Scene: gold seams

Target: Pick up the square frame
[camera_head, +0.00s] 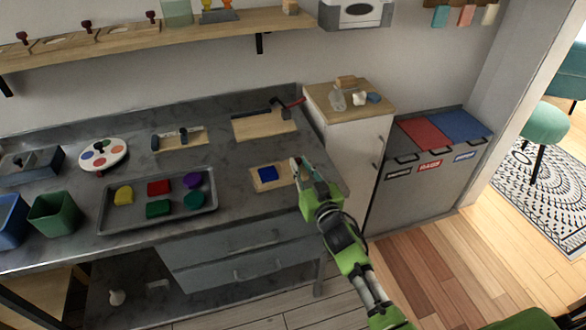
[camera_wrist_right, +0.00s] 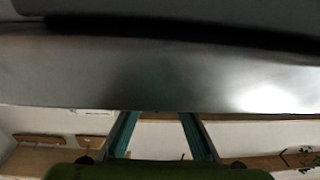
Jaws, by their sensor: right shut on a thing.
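My right gripper (camera_head: 300,172) is at the right end of this board, shut on the square frame. The frame is mostly hidden by the gripper in the head view, so its outline cannot be made out. In the right wrist view a broad grey, shiny surface fills the upper half, and the two teal fingers (camera_wrist_right: 160,125) reach up to its lower edge. My left gripper is not in view.
A dark tray (camera_head: 110,218) with several coloured blocks lies left of the board. Behind are a board with a hammer-like tool (camera_head: 265,127) and another small board (camera_head: 180,138). A white cabinet (camera_head: 345,150) and grey bins (camera_head: 430,175) stand to the right.

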